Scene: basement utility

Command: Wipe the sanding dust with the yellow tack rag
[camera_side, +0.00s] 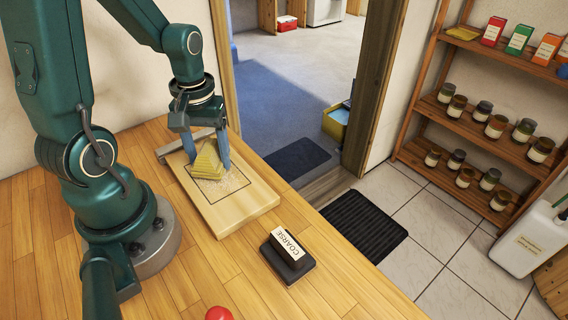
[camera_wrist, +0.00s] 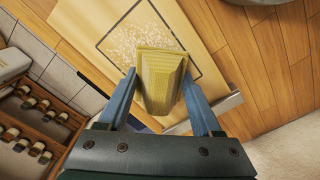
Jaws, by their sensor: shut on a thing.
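My gripper (camera_side: 207,148) is shut on the yellow tack rag (camera_side: 208,163), a folded block with visible layers. In the wrist view the rag (camera_wrist: 160,80) sits between the two blue fingers of my gripper (camera_wrist: 164,92). The rag is over the marked rectangle on the pale wooden board (camera_side: 245,209); I cannot tell for sure whether it touches the board. Pale sanding dust (camera_wrist: 140,43) lies speckled inside the dark outline in the wrist view. In the side view the dust (camera_side: 228,184) shows around the rag's lower edge. The rag hides part of the marked area.
A dark sanding block labelled COARSE (camera_side: 288,255) stands on the wooden bench to the right of the board. A metal bar (camera_side: 180,147) lies along the board's back edge. Shelves of jars (camera_side: 480,115) stand beyond the bench.

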